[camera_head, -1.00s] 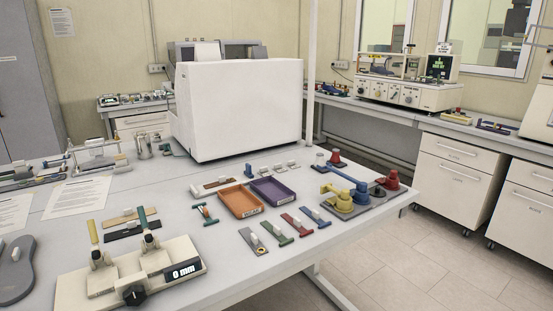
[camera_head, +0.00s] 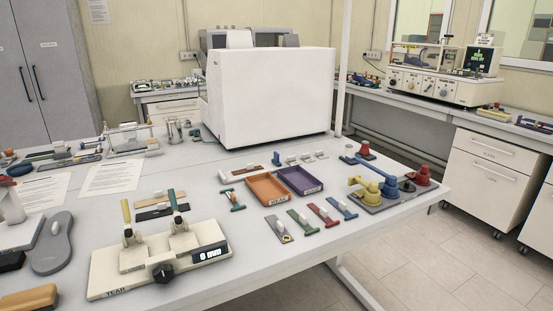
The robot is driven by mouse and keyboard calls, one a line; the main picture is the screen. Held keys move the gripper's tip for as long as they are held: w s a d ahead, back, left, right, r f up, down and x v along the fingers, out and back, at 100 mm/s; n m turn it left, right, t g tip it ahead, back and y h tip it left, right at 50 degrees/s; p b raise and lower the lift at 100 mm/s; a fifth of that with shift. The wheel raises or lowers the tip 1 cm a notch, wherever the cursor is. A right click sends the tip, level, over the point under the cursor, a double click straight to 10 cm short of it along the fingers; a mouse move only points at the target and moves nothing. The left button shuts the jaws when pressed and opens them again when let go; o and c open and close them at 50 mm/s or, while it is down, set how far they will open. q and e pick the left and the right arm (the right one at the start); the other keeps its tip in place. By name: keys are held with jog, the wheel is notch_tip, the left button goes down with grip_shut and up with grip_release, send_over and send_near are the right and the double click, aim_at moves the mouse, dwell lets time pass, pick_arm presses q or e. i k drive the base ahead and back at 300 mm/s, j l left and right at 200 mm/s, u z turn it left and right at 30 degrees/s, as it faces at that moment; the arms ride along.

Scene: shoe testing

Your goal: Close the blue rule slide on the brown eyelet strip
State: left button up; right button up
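A thin brown strip (camera_head: 241,171) lies flat on the table behind the orange tray, with a small pale piece at its left end. It looks like the brown eyelet strip, but its eyelets are too small to make out. A small teal-blue tool (camera_head: 236,207) with an orange-brown part lies left of the orange tray, apart from the strip. A blue strip (camera_head: 345,212) with a white tab lies at the right end of a row of coloured strips. I cannot tell which blue thing is the rule slide. Neither of my grippers is in view.
An orange tray (camera_head: 268,201) and a purple tray (camera_head: 302,191) stand mid-table. A cream tear tester (camera_head: 128,282) stands in front. Yellow, blue and red fixtures (camera_head: 373,196) crowd the right corner. A large white box (camera_head: 272,98) blocks the back.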

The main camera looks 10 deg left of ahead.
aim_at(275, 160)
jog(key=i+l, duration=0.2)
jog(key=i+l+u, duration=0.1)
jog(key=l, duration=0.35)
jog(key=i+l+u, duration=0.1)
jog(key=i+l, duration=0.35)
jog(key=l, duration=0.2)
